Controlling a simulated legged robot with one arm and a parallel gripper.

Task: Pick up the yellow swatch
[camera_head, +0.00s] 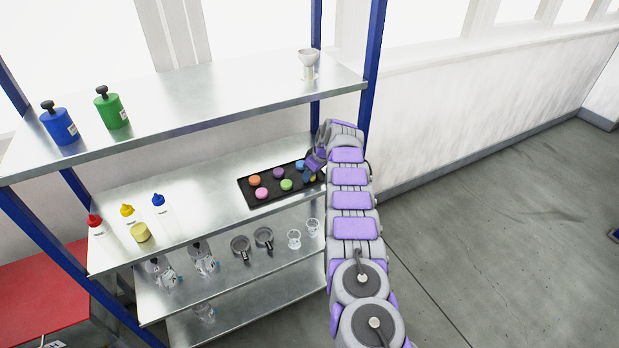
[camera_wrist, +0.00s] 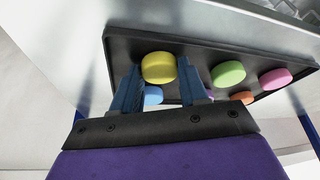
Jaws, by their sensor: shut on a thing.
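The yellow swatch (camera_wrist: 158,67) is a small round puck between the two blue fingertips of my gripper (camera_wrist: 160,78) in the wrist view. The fingers are shut on its sides. It is at the black tray, and I cannot tell whether it is lifted clear. In the head view my gripper (camera_head: 313,163) is over the right end of the black tray (camera_head: 270,181) on the middle shelf, and the arm hides most of that end. The tray also shows in the wrist view (camera_wrist: 205,50).
Green (camera_wrist: 228,74), pink (camera_wrist: 275,78), blue (camera_wrist: 153,95) and orange (camera_wrist: 243,97) swatches lie close by.

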